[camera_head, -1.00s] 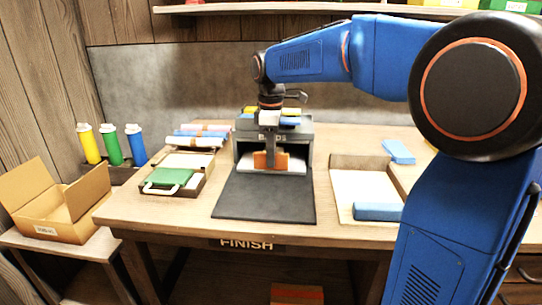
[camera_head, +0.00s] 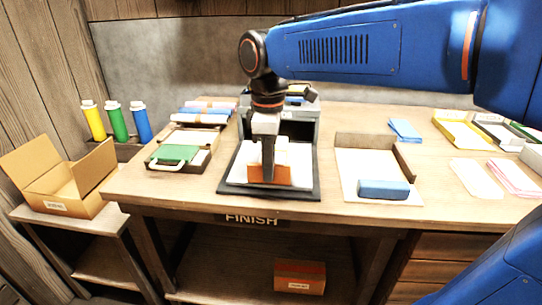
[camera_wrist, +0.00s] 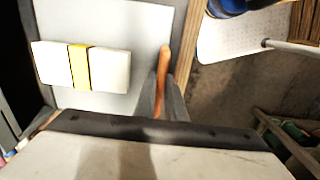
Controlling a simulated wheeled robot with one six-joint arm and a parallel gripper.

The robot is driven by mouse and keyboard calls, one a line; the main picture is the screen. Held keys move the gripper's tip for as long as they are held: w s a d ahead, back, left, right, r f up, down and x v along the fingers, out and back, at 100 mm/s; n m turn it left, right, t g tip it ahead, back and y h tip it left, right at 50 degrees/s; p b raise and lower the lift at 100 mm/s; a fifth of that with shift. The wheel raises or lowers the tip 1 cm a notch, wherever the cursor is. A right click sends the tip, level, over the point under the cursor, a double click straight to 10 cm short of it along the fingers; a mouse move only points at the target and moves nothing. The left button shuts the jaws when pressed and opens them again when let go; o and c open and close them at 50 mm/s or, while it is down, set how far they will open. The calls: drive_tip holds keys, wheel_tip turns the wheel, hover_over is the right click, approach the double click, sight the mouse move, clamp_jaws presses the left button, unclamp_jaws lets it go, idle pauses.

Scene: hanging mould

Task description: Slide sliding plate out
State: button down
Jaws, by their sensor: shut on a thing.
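The pale sliding plate (camera_head: 239,166) lies out in front of the dark grey housing (camera_head: 313,128), over the black mat (camera_head: 306,192). An orange handle (camera_head: 285,175) is at its front edge. My gripper (camera_head: 268,178) points down and is shut on the handle. In the wrist view the orange handle (camera_wrist: 162,80) stands between the fingers (camera_wrist: 161,100). A white block with a yellow band (camera_wrist: 112,69) rests on the plate (camera_wrist: 120,17). My fingers partly hide the handle and block in the head view.
A bin with a green case (camera_head: 174,154) stands left of the mat. A tray with a blue block (camera_head: 383,189) is at its right. An open carton (camera_head: 60,185) and several coloured bottles (camera_head: 117,122) are far left. The table's front edge is close to the mat.

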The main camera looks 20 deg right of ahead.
drive_tip(key=shift+s+a, duration=0.25)
drive_tip(key=shift+s, duration=0.45)
drive_tip(key=c, duration=1.8)
unclamp_jaws()
drive_tip(key=shift+s, duration=0.1)
wheel_tip(320, 180, up, 17)
drive_tip(key=shift+r, duration=0.2)
